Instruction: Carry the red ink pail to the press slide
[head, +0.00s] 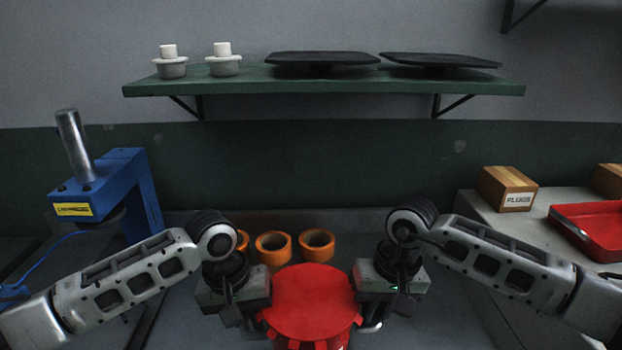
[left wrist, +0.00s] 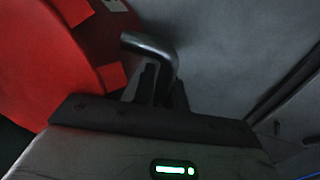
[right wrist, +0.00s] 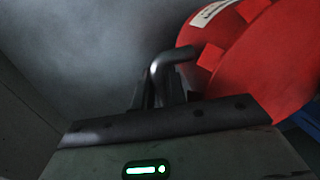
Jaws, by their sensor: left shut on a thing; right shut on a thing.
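The red ink pail (head: 312,302) is at the front middle of the head view, between my two grippers, with its red lid facing up. My left gripper (head: 258,318) is at its left side. In the left wrist view its fingers are shut on a bent metal handle (left wrist: 148,45) of the pail (left wrist: 50,60). My right gripper (head: 368,318) is at its right side. In the right wrist view its fingers are shut on the other metal handle (right wrist: 172,57) of the pail (right wrist: 255,60). The pail's underside is hidden. I see nothing clearly identifiable as the press slide.
A blue press (head: 125,185) stands at the left. Several orange rings (head: 273,248) sit behind the pail. A green shelf (head: 330,87) holds white pots (head: 170,66) and black plates (head: 322,58). At right are a box marked PLUGS (head: 506,189) and a red tray (head: 590,228).

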